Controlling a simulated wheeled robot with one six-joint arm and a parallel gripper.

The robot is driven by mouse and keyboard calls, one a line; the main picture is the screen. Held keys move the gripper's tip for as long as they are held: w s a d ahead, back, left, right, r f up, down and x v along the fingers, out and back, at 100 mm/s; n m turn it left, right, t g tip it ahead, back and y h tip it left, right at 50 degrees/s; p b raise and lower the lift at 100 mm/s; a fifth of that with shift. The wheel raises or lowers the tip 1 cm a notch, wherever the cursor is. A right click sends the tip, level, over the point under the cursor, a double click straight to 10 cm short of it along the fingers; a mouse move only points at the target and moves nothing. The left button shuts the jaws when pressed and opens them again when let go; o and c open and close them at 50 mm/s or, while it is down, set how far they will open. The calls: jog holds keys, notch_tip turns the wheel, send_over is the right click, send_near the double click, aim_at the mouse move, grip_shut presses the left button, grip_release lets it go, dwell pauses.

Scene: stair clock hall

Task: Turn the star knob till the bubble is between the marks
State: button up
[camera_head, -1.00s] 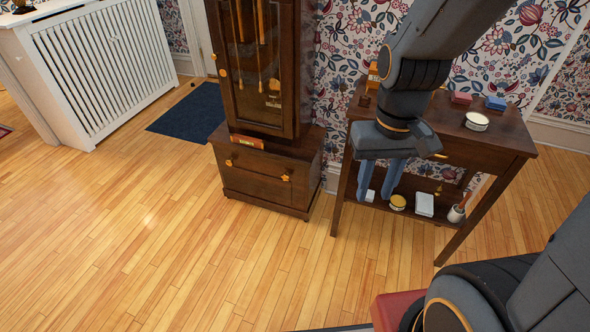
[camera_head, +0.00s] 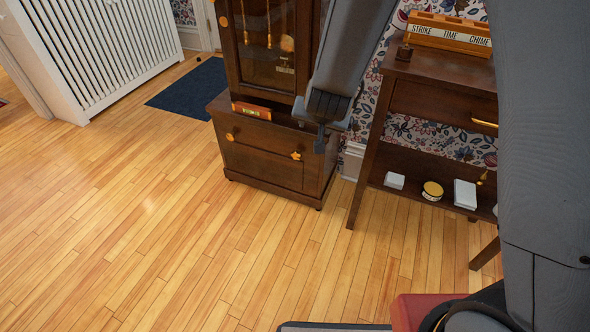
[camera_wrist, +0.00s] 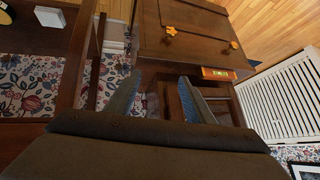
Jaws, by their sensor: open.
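The tall dark clock case (camera_head: 268,193) has two small orange knobs low on its front, the left one (camera_head: 230,136) and the right one (camera_head: 296,155). In the wrist view they are the right-hand knob (camera_wrist: 233,45) and the left-hand knob (camera_wrist: 171,30); the right one in the head view looks star-shaped. A brass level (camera_head: 251,110) sits on the base ledge; its vial shows green in the wrist view (camera_wrist: 217,73), but bubble and marks are too small to read. My gripper (camera_wrist: 160,82) is open and empty, near the base's side, apart from both knobs.
A dark side table (camera_head: 440,100) stands right of the clock, with a labelled wooden rack (camera_head: 449,30) on top and a tin (camera_head: 432,191) and white boxes on its shelf. A white radiator cover (camera_head: 95,55) and blue mat (camera_head: 192,88) are left.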

jog(key=w+a+f+m+t+h+b, duration=0.1)
jog(key=w+a+f+t+b, duration=0.15)
jog(key=w+f+b, duration=0.4)
jog(key=w+a+f+m+t+h+b, duration=0.15)
jog(key=a+f+b, duration=0.25)
jog(key=f, duration=0.6)
jog(key=t+h+b, duration=0.4)
jog(key=t+b, duration=0.1)
jog(key=b, duration=0.5)
send_near(296, 157)
jog(key=w, duration=0.1)
jog(key=shift+m+h, duration=0.25)
jog(key=shift+b+x, duration=1.75)
jog(key=shift+x, duration=2.1)
jog(key=shift+f, duration=0.1)
jog(key=shift+c, duration=0.3)
jog(key=c, duration=0.9)
jog(key=shift+n+p, duration=0.4)
jog(key=shift+p, duration=0.15)
